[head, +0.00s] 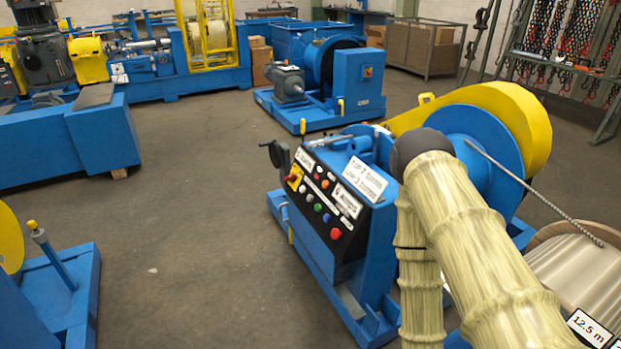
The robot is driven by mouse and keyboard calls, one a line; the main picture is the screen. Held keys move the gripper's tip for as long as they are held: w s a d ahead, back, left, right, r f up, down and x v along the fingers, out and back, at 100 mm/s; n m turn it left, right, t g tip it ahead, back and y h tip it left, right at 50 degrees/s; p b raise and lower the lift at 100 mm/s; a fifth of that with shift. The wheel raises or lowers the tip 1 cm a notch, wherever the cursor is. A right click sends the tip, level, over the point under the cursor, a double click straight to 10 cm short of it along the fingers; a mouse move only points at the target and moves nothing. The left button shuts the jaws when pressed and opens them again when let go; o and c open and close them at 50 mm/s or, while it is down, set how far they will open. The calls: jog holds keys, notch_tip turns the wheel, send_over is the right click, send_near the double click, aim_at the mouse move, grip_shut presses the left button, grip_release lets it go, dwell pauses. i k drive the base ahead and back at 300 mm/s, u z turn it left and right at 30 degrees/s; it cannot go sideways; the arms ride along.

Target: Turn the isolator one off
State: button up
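A blue machine in the middle right carries a sloping black control panel (324,217). At the panel's upper left is a yellow plate with a red rotary handle, which looks like an isolator (294,177). The handle's exact setting is too small to read. A white label (305,160) sits just above it, its text not clearly legible. My arm in its cream ribbed sleeve crosses the right side of the view, to the right of the panel. My gripper is out of view, below the picture or hidden by the arm.
Coloured buttons and a large red button (336,233) share the panel. A second blue machine (322,79) behind has a small red-and-yellow switch (367,72). A cable reel (579,265) stands at right. Floor left of the panel is clear.

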aim_at(292, 177)
jog(key=u, duration=0.7)
jog(key=i, duration=0.6)
jog(key=u, duration=1.05)
jog(key=i, duration=0.95)
jog(key=z, duration=0.75)
jog(key=i, duration=0.95)
jog(key=z, duration=1)
